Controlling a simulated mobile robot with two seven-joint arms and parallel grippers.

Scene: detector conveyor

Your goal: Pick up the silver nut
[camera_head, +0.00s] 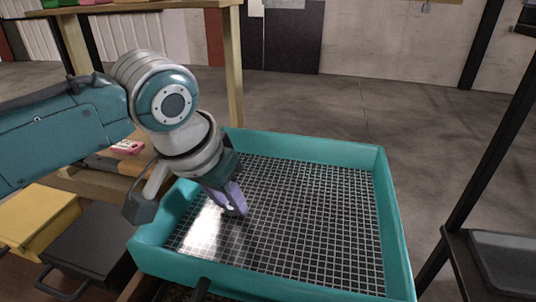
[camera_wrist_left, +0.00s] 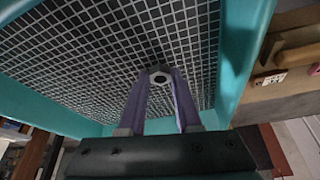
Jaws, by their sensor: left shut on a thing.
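The silver nut (camera_wrist_left: 160,77) shows in the left wrist view as a small hexagonal piece with a dark hole, between the tips of my left gripper (camera_wrist_left: 159,84). The purple fingers are shut on it. In the head view, my left gripper (camera_head: 238,212) points down inside the teal tray (camera_head: 399,240), at the left part of its grid floor. The nut cannot be made out in the head view. Whether the nut touches the grid or is lifted off it, I cannot tell. My right gripper is not in view.
A yellow bin (camera_head: 38,217) and a black bin (camera_head: 92,240) stand left of the tray. A wooden shelf with a small red and white item (camera_head: 127,147) is behind the arm. A grey tray (camera_head: 507,262) is at the far right. The rest of the grid is bare.

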